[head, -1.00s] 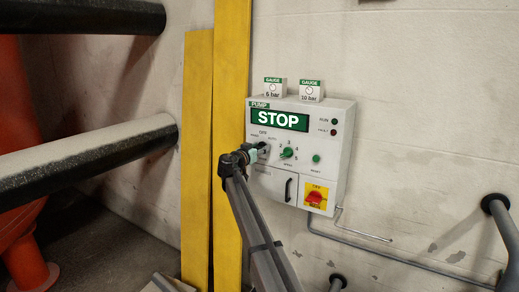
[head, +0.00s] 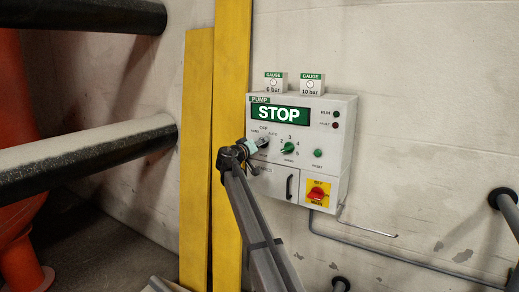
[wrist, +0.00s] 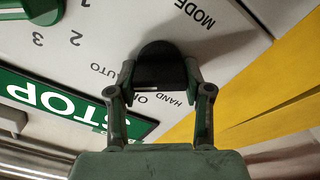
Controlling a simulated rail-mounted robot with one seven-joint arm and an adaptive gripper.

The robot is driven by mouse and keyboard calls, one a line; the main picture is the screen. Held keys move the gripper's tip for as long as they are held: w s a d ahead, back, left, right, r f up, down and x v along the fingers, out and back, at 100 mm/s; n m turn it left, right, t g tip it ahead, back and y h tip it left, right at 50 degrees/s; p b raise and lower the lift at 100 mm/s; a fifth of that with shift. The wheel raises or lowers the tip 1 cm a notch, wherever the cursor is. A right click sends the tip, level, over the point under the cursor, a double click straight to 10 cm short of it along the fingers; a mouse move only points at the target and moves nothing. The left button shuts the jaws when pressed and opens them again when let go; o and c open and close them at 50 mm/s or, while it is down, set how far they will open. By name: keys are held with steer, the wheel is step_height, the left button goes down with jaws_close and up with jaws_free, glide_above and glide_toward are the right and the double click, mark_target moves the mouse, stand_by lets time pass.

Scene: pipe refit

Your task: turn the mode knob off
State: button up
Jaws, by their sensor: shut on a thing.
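The mode knob is a dark, rounded knob (wrist: 160,66) on the white pump panel (head: 346,160). My gripper (wrist: 160,82) is shut on it, with one finger on each side. The labels MODE, HAND, AUTO and part of OFF show around it in the wrist view, which looks at the panel turned over. In the head view my gripper (head: 254,146) is at the left of the panel, below the OFF label and partly covering the knob. I cannot tell which way the knob points. The green display (head: 279,113) reads STOP.
A green numbered selector (head: 288,148) sits close to the right of my gripper. A green reset button (head: 318,153), a black door handle (head: 289,187) and a red switch on yellow (head: 317,193) are on the panel. Yellow boards (head: 232,110) and dark-ended pipes (head: 150,138) stand left.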

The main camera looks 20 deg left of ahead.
steer(key=shift+n+b, duration=0.3)
steer(key=shift+n, duration=0.7)
steer(key=shift+r, duration=0.1)
steer(key=shift+a, duration=0.1)
steer(key=o, duration=1.2)
steer(key=shift+c, duration=0.2)
steer(key=s+a, duration=0.1)
steer(key=s, duration=1)
steer(key=shift+s+a, duration=0.35)
steer(key=shift+s, duration=0.05)
